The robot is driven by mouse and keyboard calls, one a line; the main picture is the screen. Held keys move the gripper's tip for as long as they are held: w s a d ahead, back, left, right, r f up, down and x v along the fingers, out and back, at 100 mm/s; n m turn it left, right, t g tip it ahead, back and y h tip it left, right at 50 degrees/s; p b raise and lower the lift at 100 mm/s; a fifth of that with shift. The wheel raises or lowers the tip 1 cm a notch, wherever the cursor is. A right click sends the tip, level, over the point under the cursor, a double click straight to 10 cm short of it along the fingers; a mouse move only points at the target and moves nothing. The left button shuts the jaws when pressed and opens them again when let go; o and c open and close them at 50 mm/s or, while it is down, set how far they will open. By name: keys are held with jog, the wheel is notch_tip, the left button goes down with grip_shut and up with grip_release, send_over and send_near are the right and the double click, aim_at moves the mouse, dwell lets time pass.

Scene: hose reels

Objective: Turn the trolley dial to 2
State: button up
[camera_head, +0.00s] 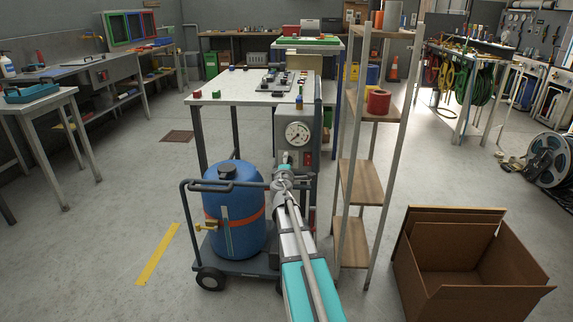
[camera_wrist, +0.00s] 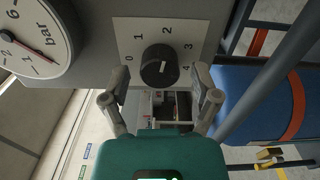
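The trolley (camera_head: 240,266) carries a blue tank and an upright grey box with a round gauge (camera_head: 298,133). In the wrist view, the black trolley dial (camera_wrist: 158,64) sits on a pale plate (camera_wrist: 124,28) marked 0 to 4. A small white mark shows on the dial's right side; I cannot tell surely which number it points to. My gripper (camera_wrist: 155,90) is open, its two fingers apart. The dial lies just beyond the fingertips, between their lines, with no clear contact. In the head view my gripper (camera_head: 282,180) is below the gauge, and the dial is not clearly visible.
The blue tank (camera_head: 233,222) and the trolley's handle rail stand left of my arm. A wooden shelf (camera_head: 358,185) stands close on the right, with an open cardboard box (camera_head: 460,265) beyond it. A white table (camera_head: 240,88) is behind the trolley.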

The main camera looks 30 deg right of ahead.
jog(key=shift+s, duration=0.1)
jog(key=v, duration=1.2)
dwell(0.9)
